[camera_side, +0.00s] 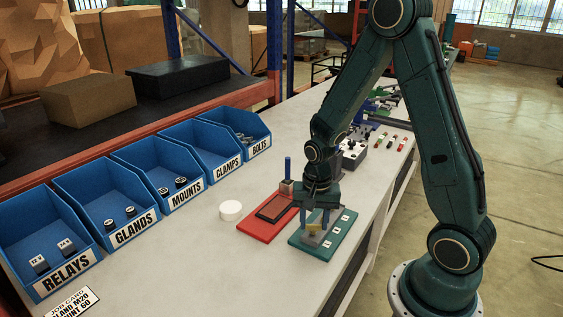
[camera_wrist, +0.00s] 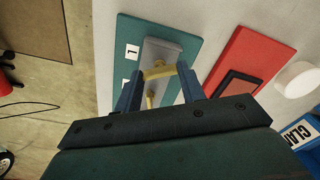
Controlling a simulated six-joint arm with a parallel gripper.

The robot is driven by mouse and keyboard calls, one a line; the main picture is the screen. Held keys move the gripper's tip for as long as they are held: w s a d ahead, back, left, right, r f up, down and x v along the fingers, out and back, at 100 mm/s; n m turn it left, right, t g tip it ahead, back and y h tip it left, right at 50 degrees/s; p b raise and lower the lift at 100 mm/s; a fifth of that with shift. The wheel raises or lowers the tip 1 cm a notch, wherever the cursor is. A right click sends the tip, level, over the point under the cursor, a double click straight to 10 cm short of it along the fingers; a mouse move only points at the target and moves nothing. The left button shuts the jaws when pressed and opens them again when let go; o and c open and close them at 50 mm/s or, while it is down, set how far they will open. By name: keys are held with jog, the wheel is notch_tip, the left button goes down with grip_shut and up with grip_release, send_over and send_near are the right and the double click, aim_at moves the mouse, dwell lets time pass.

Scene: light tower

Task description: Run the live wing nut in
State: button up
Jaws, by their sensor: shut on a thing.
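My gripper (camera_wrist: 158,78) has its two blue fingers on either side of a brass wing nut (camera_wrist: 158,70) and is shut on it. The wing nut sits over a grey block (camera_wrist: 165,48) on a green plate (camera_wrist: 128,32). A second brass part (camera_wrist: 150,97) shows between the fingers, nearer my gripper body; I cannot tell what it is. In the side view my gripper (camera_side: 316,222) points down at the green plate (camera_side: 318,252), and some brass (camera_side: 314,229) shows by the fingers. White number labels lie along the plate. The nut's thread is hidden.
A red plate (camera_side: 262,229) with a dark frame lies left of the green plate, with a blue post behind. A white round puck (camera_side: 230,210) stands further left. Blue labelled bins (camera_side: 107,193) line the bench's left side. The front bench is mostly clear.

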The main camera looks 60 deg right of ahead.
jog(key=m, duration=0.5)
jog(key=shift+w+m, duration=0.1)
jog(key=shift+m, duration=0.2)
jog(key=m, duration=0.4)
jog(key=shift+m, duration=0.3)
jog(key=m, duration=1)
jog(key=o, duration=1)
jog(key=shift+r, duration=0.1)
